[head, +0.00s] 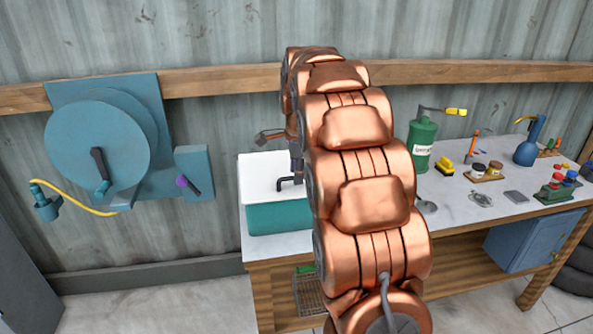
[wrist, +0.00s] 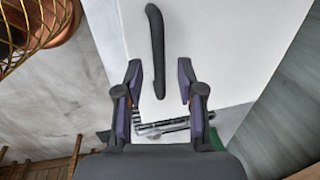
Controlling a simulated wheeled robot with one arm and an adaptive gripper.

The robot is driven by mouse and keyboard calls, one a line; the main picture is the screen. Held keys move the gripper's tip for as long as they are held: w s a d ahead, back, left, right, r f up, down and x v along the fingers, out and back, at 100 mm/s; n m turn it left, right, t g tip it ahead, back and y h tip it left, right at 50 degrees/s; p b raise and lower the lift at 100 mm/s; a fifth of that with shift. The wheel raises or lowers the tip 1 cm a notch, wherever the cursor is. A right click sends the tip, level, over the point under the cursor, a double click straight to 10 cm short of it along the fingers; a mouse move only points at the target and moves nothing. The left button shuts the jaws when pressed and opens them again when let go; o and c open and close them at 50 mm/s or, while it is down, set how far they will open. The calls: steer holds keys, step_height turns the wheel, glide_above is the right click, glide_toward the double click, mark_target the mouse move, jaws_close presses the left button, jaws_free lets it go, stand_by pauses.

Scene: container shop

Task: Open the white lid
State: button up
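The white lid (head: 262,172) lies flat and shut on a teal box (head: 278,219) at the left end of the workbench. A dark handle (head: 289,182) shows near the lid's front edge. In the wrist view, the white lid (wrist: 220,45) fills much of the picture, with the dark curved handle (wrist: 156,50) on it. My gripper (wrist: 160,72) is open. The handle's lower part appears between its two fingers, with a gap on each side. I cannot tell the remaining depth. My copper arm hides part of the box and lid in the head view.
The workbench (head: 455,207) carries a green canister (head: 422,145), a blue bottle (head: 530,142) and several small items to the right. A teal reel (head: 98,143) with a yellow hose hangs on the wall at left. The floor at left is clear.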

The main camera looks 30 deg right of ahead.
steer(key=shift+f, duration=0.2)
jaws_close()
stand_by(0.6)
